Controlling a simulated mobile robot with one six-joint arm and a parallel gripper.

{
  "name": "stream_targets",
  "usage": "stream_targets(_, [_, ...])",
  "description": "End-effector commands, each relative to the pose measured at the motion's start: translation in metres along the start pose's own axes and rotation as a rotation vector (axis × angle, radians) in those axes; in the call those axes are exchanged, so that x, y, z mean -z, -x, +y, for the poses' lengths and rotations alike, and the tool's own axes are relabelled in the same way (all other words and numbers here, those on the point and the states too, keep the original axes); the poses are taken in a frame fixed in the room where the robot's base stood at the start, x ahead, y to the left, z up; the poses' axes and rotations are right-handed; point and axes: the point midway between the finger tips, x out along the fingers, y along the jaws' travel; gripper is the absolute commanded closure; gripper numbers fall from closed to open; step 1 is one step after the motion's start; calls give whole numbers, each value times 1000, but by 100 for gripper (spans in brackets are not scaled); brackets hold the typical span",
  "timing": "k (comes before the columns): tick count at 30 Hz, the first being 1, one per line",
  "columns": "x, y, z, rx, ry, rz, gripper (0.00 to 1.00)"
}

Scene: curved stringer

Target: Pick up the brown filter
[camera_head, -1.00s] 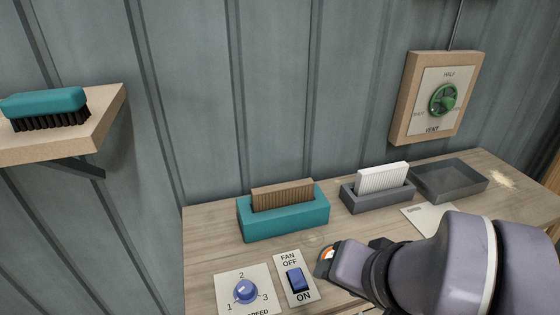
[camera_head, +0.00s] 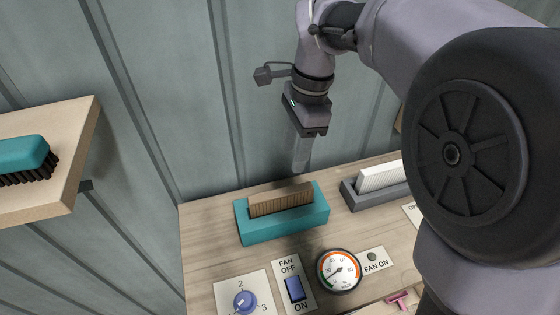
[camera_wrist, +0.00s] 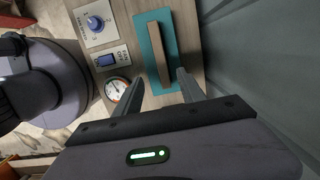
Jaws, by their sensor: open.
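The brown filter (camera_head: 281,200) is a pleated block standing upright in a teal holder (camera_head: 284,227) on the wooden bench. In the wrist view the filter (camera_wrist: 160,52) and the teal holder (camera_wrist: 150,28) lie beyond the fingertips. My gripper (camera_head: 301,168) hangs pointing down above and just behind the right end of the filter in the head view. In the wrist view my gripper (camera_wrist: 161,80) has its two fingers apart with nothing between them. The filter is apart from the fingers.
A white filter (camera_head: 380,176) stands in a grey holder (camera_head: 372,198) to the right, partly hidden by my arm. In front are a speed knob (camera_head: 245,300), a fan switch (camera_head: 295,288) and a round gauge (camera_head: 339,271). A shelf (camera_head: 75,150) with a teal brush (camera_head: 24,158) juts out left.

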Motion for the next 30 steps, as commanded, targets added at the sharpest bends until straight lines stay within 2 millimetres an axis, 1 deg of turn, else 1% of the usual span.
stream_targets(1, [0,-17,1,-7,3,0,53])
stream_targets(6, [0,-66,1,-5,3,0,53])
stream_targets(9, [0,-85,1,-3,2,0,53])
stream_targets(14, [-2,-105,1,-3,4,0,53])
stream_targets(18, [-5,-133,2,-3,3,0,53])
stream_targets(21, [-5,-145,2,-2,3,0,53])
stream_targets(27, [-5,-148,2,1,3,1,53])
stream_targets(28, [-5,-147,2,1,3,0,55])
stream_targets(30, [-5,-147,2,1,3,0,68])
